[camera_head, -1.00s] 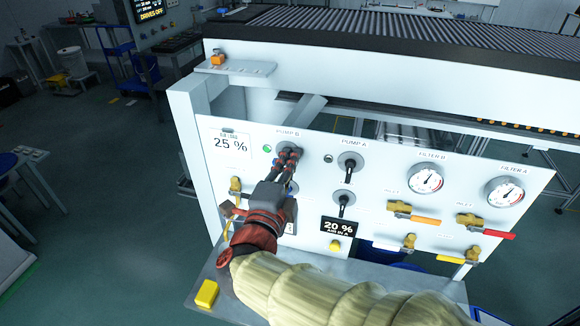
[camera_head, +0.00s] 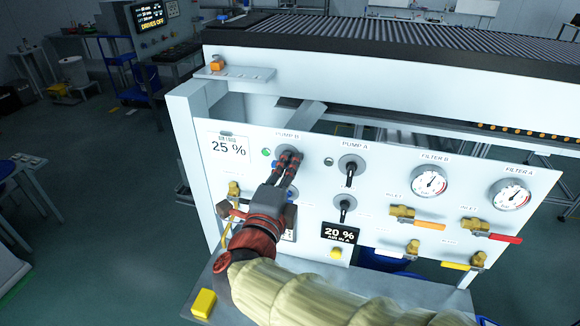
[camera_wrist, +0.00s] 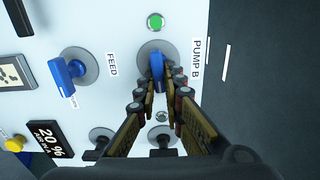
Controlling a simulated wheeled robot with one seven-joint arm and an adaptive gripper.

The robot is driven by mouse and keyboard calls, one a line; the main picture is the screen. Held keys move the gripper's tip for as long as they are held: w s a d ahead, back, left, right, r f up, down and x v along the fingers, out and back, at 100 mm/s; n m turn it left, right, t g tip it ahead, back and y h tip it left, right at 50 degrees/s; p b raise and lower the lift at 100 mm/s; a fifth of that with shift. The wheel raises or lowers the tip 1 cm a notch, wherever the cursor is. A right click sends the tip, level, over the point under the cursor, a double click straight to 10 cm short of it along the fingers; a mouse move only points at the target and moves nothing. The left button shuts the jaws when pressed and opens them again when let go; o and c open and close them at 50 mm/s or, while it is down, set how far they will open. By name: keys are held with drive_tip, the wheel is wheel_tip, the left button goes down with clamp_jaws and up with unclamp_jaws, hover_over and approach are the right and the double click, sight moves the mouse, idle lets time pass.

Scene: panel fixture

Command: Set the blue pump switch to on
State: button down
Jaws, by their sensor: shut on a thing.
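The blue pump switch (camera_wrist: 157,66), a lever on a round grey plate labelled PUMP B, sits between my fingertips in the wrist view. My gripper (camera_wrist: 159,88) is shut on its lever, which points toward me down the picture. In the head view my gripper (camera_head: 287,158) reaches the PUMP B plate and hides most of the switch. The small round lamp (camera_wrist: 155,22) beside it is lit green; it also shows in the head view (camera_head: 266,152).
The blue FEED knob (camera_wrist: 66,76) is close by, below PUMP B on the panel. The black PUMP A switch (camera_head: 351,170) is to the right, with an unlit lamp.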

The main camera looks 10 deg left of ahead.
drive_tip(key=shift+f, duration=0.6)
drive_tip(key=c, duration=2.1)
unclamp_jaws()
drive_tip(key=shift+r, duration=0.15)
drive_tip(key=shift+o, duration=0.9)
drive_tip(key=shift+r, duration=0.2)
drive_tip(key=shift+r, duration=0.1)
drive_tip(key=s, duration=1.2)
drive_tip(key=shift+a, duration=0.4)
